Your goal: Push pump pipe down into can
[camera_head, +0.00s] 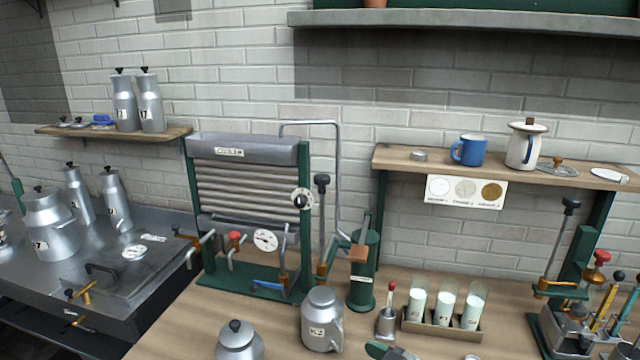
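A thin grey bent pipe (338,170) arches from the top trough of the ribbed cooler down to the green pump cylinder (363,285), which has a wooden handle block (358,253). Left of it stands an upright rod (322,225) with a black knob and a brass fitting at its foot. I cannot tell which of these is the pump pipe. A grey labelled can (321,322) with a side handle stands in front of the rod's foot. Whether any pipe enters it is not clear.
The green-framed cooler (250,185) stands behind the can. Another lidded can (239,343) is at the front left. A rack of milk glasses (443,326) and a small metal cup (386,324) stand right. The wooden counter (180,325) is bare at front left.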

